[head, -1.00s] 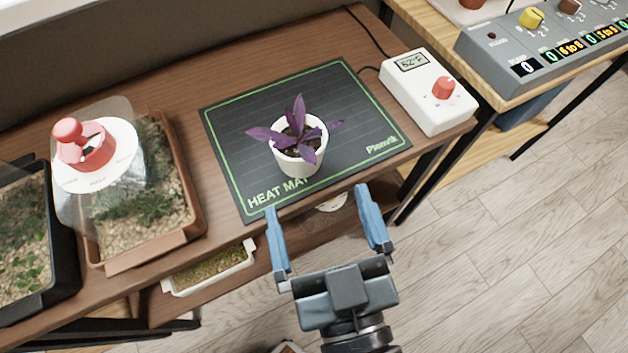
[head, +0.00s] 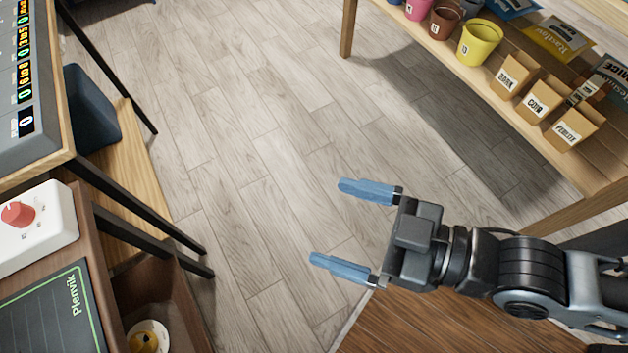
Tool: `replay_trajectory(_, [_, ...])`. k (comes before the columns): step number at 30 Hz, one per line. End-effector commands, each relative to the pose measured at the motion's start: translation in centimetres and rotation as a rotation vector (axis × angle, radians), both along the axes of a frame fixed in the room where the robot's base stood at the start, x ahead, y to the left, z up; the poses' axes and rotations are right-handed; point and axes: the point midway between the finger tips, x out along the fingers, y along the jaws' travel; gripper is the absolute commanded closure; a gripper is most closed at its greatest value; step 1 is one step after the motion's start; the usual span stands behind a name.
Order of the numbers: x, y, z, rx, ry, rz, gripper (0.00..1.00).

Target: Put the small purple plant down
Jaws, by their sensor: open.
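The small purple plant is out of view now. Only the right corner of the black heat mat (head: 55,318) with its green border shows at the lower left, and that part is bare. My gripper (head: 345,227) is open and empty, its blue fingers pointing left over the wooden floor. It is well to the right of the mat.
A white thermostat with a red knob (head: 35,225) stands beside the mat. A grey control panel (head: 25,90) is at the upper left. A shelf (head: 480,70) at the upper right holds several pots, including a yellow pot (head: 479,41), and labelled paper bags (head: 540,103). The floor (head: 260,180) between is clear.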

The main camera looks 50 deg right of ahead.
Motion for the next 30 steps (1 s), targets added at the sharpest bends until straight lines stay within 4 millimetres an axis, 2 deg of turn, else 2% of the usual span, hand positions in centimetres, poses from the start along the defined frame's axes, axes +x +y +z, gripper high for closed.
replay_trajectory(1, [-1.6, -1.6, 0.1, -0.008, 0.023, -0.064, 0.0])
replay_trajectory(3, [-3.4, -3.0, 0.6, -0.01, 0.041, -0.132, 0.0])
replay_trajectory(9, [-6.6, -4.8, 1.8, -0.012, 0.072, -0.245, 0.0])
replay_trajectory(23, [-7.1, -5.0, 2.3, -0.011, 0.076, -0.261, 0.0])
replay_trajectory(26, [-7.1, -5.0, 3.4, -0.011, 0.077, -0.261, 0.0])
replay_trajectory(30, [-7.1, -5.0, 6.2, -0.011, 0.077, -0.261, 0.0])
